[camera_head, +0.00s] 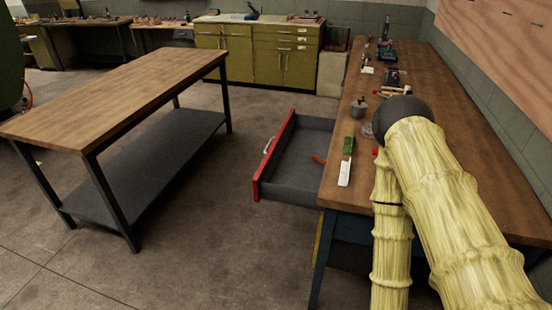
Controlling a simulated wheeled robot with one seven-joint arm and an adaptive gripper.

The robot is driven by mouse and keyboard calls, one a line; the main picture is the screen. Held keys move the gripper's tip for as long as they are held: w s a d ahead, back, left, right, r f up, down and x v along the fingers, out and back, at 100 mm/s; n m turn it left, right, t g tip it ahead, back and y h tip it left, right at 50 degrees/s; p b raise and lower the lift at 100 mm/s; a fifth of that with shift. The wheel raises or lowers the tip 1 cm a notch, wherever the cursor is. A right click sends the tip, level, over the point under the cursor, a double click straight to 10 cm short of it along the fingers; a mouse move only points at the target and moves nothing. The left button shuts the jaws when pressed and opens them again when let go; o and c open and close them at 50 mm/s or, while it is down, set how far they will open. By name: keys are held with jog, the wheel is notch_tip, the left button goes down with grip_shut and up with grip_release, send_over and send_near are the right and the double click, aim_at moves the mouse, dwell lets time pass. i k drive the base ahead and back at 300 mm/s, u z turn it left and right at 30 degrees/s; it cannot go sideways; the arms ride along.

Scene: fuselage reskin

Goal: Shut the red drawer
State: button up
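The red drawer (262,172) is pulled out from the left side of the long workbench (450,125). Its red front faces left and carries a pale handle (269,146). Its grey inside shows, with a small orange-red item (319,160) lying in it near the bench. My arm, in a pale yellow ribbed cover with a dark joint, rises from the lower right over the workbench, right of the drawer. My gripper does not show; it may be hidden behind or below the arm.
A wooden table (125,90) with a grey lower shelf (150,165) stands to the left. Clear floor (205,215) lies between it and the drawer. Tools, a green item (348,145) and a white item (344,173) lie on the workbench. Olive cabinets (255,55) stand at the back.

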aim_at(288, 174)
jog(key=z, duration=0.3)
jog(key=k, duration=0.2)
jog(key=u, duration=1.4)
jog(key=i, duration=2.15)
jog(key=z, duration=1.4)
jog(key=i, duration=0.75)
jog(key=z, duration=0.25)
jog(key=k, duration=0.55)
jog(key=u, duration=0.7)
jog(key=k, duration=1)
jog(key=z, duration=0.25)
